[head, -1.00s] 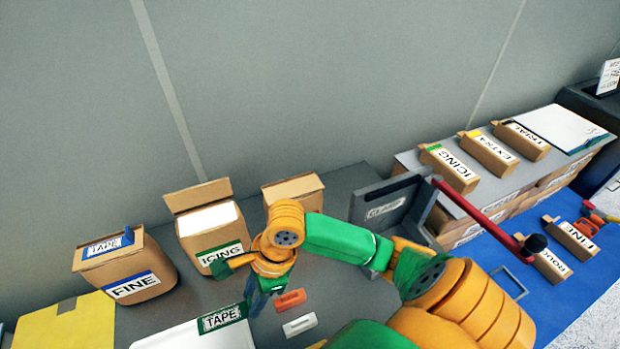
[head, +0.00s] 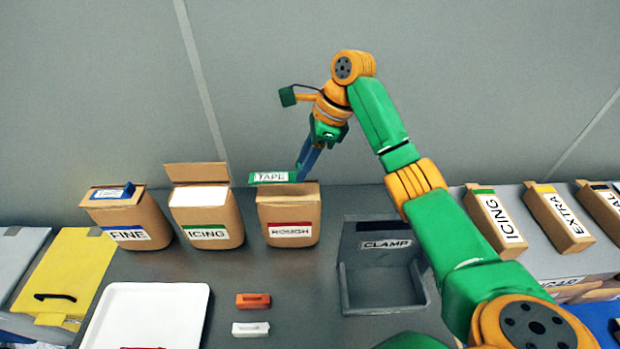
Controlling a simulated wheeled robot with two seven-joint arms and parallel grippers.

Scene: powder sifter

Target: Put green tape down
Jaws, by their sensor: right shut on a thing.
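The green tape (head: 273,178), with a white TAPE label, is a flat strip above the back of the box marked ROUGH (head: 290,228). My right gripper (head: 300,174) points down at the strip's right end and is shut on it. I cannot tell whether the tape touches the box's opening or hangs just above it. The box marked ICING (head: 206,216), with its flap raised, stands to the left. The box marked FINE (head: 128,220) stands further left, with a blue tape (head: 113,191) on top. My left gripper is not in view.
A white tray (head: 150,300), an orange block (head: 253,300) and a white block (head: 250,329) lie in front. A grey CLAMP holder (head: 385,262) stands to the right. Small labelled cartons (head: 495,222) line the right side. A yellow folder (head: 62,275) lies left.

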